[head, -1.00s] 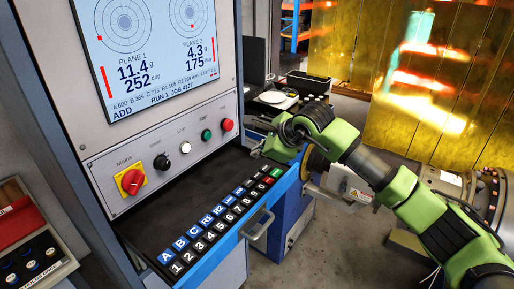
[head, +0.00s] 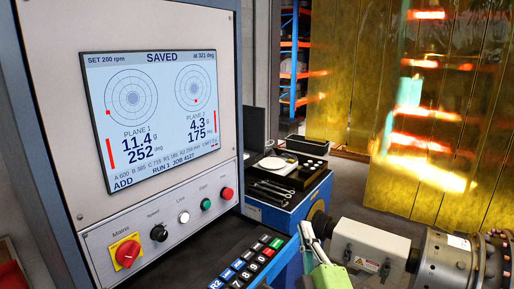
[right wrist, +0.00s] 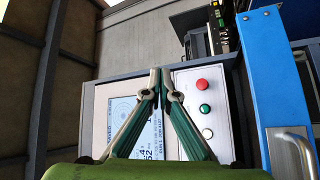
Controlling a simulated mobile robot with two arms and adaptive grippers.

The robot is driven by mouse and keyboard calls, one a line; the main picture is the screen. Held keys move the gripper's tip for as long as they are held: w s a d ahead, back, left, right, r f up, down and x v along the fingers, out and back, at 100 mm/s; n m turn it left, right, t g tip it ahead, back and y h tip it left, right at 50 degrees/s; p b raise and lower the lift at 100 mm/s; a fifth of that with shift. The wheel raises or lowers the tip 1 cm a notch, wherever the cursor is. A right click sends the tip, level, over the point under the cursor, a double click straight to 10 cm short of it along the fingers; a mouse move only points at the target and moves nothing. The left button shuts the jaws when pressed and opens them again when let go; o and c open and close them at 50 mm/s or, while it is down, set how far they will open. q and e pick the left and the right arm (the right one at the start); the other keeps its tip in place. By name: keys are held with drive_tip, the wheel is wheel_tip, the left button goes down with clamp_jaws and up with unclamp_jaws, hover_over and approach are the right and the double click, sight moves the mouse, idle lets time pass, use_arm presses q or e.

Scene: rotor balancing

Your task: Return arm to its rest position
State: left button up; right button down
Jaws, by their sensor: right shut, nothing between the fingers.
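My right gripper (head: 309,234) shows at the bottom of the head view, right of the keypad (head: 250,262), with its green body cut off by the lower edge. Its fingers are closed and empty. In the right wrist view, the shut fingertips (right wrist: 160,76) meet in front of the cabinet panel, between the screen (right wrist: 128,120) and the row of buttons. They appear apart from the panel. The cabinet screen (head: 160,115) reads SAVED, with 11.4 g at 252 deg and 4.3 g at 175 deg. My left gripper is not in view.
The panel carries a red main switch (head: 127,253), a black knob, and white, green and red (head: 227,193) buttons. Behind stands a blue bench with a black tray (head: 285,170) and a scale. Grey machinery (head: 445,262) is at the right, before a yellow curtain (head: 400,190).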

drive_tip(key=s+d+f+m+g+h, duration=0.1)
drive_tip(key=s+d+f+m+g, duration=0.25)
drive_tip(key=f, duration=0.35)
drive_tip(key=s+d+f+m+g+h, duration=0.2)
drive_tip(key=s+d+f+m+g, duration=0.1)
drive_tip(key=s+f, duration=0.3)
drive_tip(key=s+d+f+m+g+h, duration=0.1)
drive_tip(key=s+d+f+m+g, duration=0.25)
drive_tip(key=f, duration=0.45)
drive_tip(key=s+f+m+g+y, duration=0.1)
drive_tip(key=s+f+g, duration=0.35)
drive_tip(key=s, duration=0.55)
drive_tip(key=s+f+m+g+y, duration=0.1)
drive_tip(key=s+f+m+g, duration=0.15)
drive_tip(key=s+f, duration=0.55)
drive_tip(key=s+f+n+g+b, duration=0.1)
drive_tip(key=s+f, duration=0.1)
drive_tip(key=f, duration=1.1)
drive_tip(key=s+f+b, duration=0.1)
drive_tip(key=s+f, duration=0.1)
drive_tip(key=f, duration=1.1)
drive_tip(key=s+d+f+g+b, duration=0.1)
drive_tip(key=s+d+f, duration=0.1)
drive_tip(key=s+f, duration=1.4)
wheel_tip(320, 180, down, 2)
drive_tip(key=shift+s+d+g, duration=0.15)
drive_tip(key=shift+s+g, duration=0.15)
drive_tip(key=shift+s, duration=0.1)
